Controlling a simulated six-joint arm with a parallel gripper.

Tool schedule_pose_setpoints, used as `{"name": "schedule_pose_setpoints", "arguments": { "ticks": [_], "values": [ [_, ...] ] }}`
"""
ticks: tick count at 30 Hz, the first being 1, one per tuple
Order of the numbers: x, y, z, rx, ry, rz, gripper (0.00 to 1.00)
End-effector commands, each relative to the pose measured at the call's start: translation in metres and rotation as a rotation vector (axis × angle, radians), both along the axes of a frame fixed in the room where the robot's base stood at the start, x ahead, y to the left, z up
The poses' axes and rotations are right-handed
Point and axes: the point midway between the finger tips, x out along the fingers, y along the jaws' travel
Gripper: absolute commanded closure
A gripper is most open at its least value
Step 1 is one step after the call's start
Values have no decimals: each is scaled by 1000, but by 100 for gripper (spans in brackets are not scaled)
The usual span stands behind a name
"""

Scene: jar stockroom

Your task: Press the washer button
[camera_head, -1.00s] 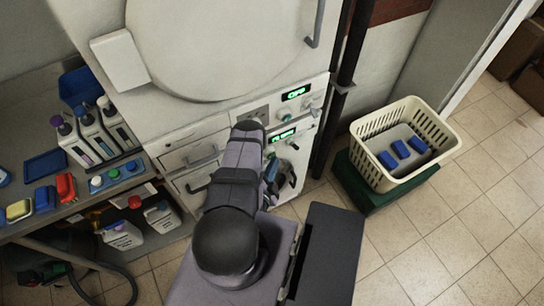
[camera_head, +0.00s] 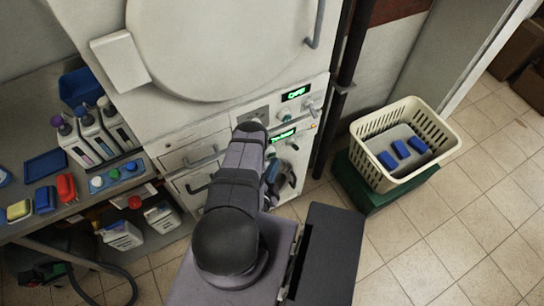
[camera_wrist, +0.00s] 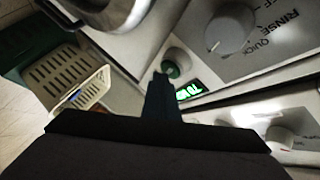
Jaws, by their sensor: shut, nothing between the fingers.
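The washer's control panel fills the upper right of the wrist view, with a grey dial (camera_wrist: 230,28) marked RINSE and QUICK. A round button with a green face (camera_wrist: 174,68) sits beside a lit green display (camera_wrist: 190,91). My gripper (camera_wrist: 158,75) is shut and empty, its tips right beside the button; I cannot tell if they touch it. In the head view the lower display (camera_head: 283,136) is lit green with small text, and an upper display (camera_head: 296,93) reads OFF. My arm hides the gripper's tips there.
A cream basket (camera_head: 365,125) with several blue blocks stands on a green box (camera_head: 372,197) at the right. A dark pipe (camera_head: 345,80) rises beside the machine. A shelf (camera_head: 75,205) with bottles stands at the left.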

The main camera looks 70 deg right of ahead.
Motion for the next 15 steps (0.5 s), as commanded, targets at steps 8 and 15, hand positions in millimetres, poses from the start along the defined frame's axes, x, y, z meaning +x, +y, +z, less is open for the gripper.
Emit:
{"name": "schedule_pose_setpoints", "arguments": {
  "ticks": [8,15],
  "values": [
    [-6,6,0,2,-1,-1,100],
    [-6,6,0,3,-1,-2,100]
  ]
}}
